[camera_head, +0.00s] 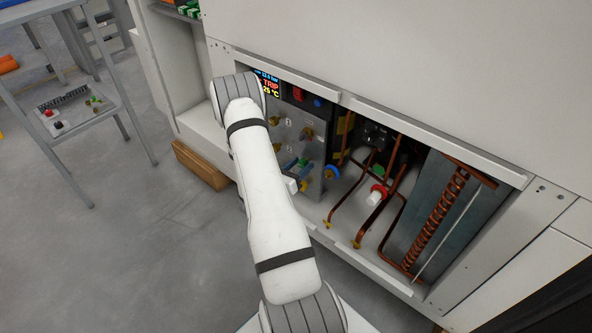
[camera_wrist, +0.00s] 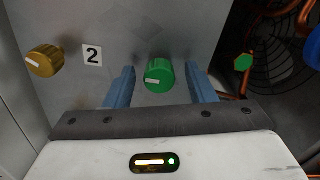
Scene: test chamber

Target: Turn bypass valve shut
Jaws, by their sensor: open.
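A green ribbed knob (camera_wrist: 159,75) with a white pointer bar sits on the grey valve panel (camera_wrist: 165,30) in the wrist view. My gripper (camera_wrist: 160,72) is open, with one blue finger on each side of the knob; a gap shows on both sides. The knob's pointer lies nearly level, slightly tilted. No readable label names the bypass valve. In the head view my gripper (camera_head: 297,168) is small and partly hidden by my arm, in front of the panel's lower part.
A blue ring handle (camera_head: 332,172), a red-collared white part (camera_head: 377,194) and copper pipes (camera_head: 345,205) stand to the right. A display (camera_head: 268,84) reads "TRIP".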

